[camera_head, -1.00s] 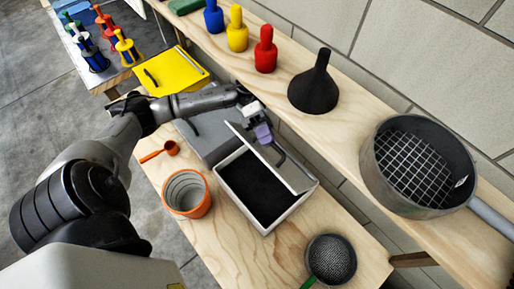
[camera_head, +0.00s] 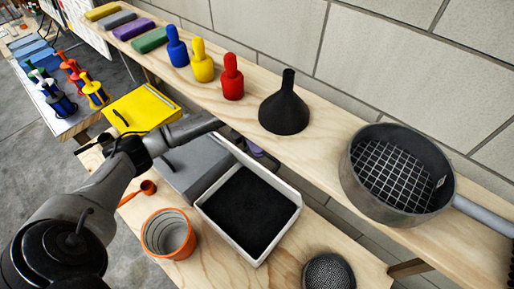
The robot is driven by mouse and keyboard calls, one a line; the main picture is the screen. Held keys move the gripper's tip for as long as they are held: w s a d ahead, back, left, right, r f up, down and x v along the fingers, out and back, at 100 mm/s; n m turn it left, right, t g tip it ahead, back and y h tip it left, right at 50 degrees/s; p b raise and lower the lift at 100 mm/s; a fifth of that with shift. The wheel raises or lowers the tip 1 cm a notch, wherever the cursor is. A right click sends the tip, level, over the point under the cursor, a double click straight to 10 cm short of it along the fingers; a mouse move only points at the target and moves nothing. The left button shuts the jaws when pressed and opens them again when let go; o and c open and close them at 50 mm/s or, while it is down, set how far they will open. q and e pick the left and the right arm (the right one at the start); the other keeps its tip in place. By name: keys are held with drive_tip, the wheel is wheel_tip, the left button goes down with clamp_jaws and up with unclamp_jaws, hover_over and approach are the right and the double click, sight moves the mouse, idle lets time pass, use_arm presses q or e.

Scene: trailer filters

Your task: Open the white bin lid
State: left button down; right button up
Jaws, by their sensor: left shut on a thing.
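The white bin (camera_head: 212,217) stands open on the lower wooden bench, with dark black material inside. Its white lid (camera_head: 262,166) is raised at the bin's back edge and shows as a narrow pale strip, seen nearly edge-on. My left arm reaches in from the left across the grey bin. Only a small purple part of my left gripper (camera_head: 254,148) shows, just behind the lid below the upper shelf. The gripper is shut on the lid; its fingertips are mostly hidden. My right gripper is not in view.
A grey bin (camera_head: 190,172) with its lid down adjoins the white bin. An orange pot (camera_head: 168,235), orange scoop (camera_head: 147,188) and mesh strainer (camera_head: 328,273) are nearby. The shelf holds a black funnel (camera_head: 285,112), a large sieve (camera_head: 358,180) and coloured bottles. A yellow bin (camera_head: 140,106) is farther left.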

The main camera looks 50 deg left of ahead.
use_arm(q)
drive_tip(key=c, duration=1.2)
unclamp_jaws()
drive_tip(key=shift+o, duration=0.2)
drive_tip(key=shift+a, duration=0.15)
drive_tip(key=b+v, duration=0.3)
drive_tip(key=v, duration=1)
drive_tip(key=shift+a, duration=0.25)
drive_tip(key=shift+w, duration=0.1)
